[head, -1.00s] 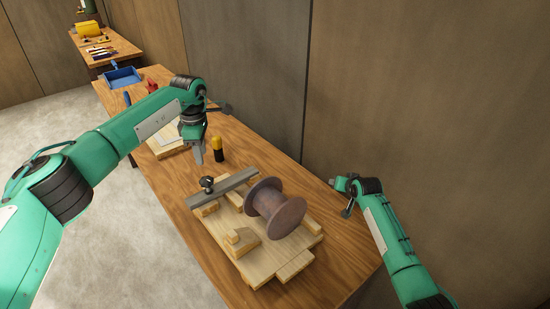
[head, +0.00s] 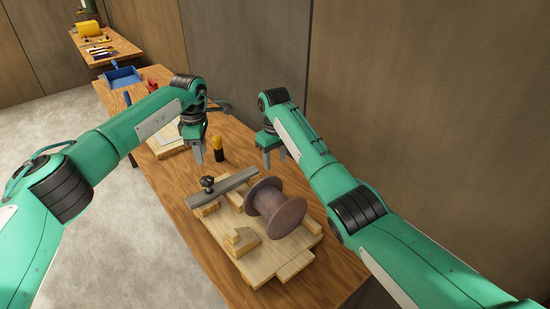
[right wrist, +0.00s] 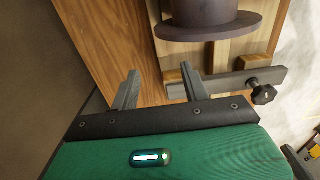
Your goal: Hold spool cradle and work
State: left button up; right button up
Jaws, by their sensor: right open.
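A dark brown steel spool (head: 276,207) lies on its side on a pale wooden cradle (head: 262,264) with small wooden blocks. A grey metal bar (head: 228,186) with a black knob (head: 207,183) crosses the cradle's far end. My left gripper (head: 199,158) hangs above the table beyond the bar, touching nothing I can see; its finger gap is unclear. My right gripper (head: 274,163) is open and empty, above the table beyond the spool. In the right wrist view its fingers (right wrist: 160,84) are apart, with the bar (right wrist: 225,84) and spool flange (right wrist: 210,27) ahead.
A yellow-and-black handled tool (head: 217,148) stands between my two grippers. A wooden board (head: 167,147), a red item (head: 152,86) and a blue tray (head: 123,76) are farther along the table. A wall runs along the table's right side.

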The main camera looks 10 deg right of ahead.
notch_tip(320, 180, down, 14)
jog(key=shift+r, duration=0.2)
jog(key=shift+c, duration=0.5)
grip_shut()
dwell(1.1)
jog(key=c, duration=0.7)
grip_release()
grip_shut()
dwell(0.4)
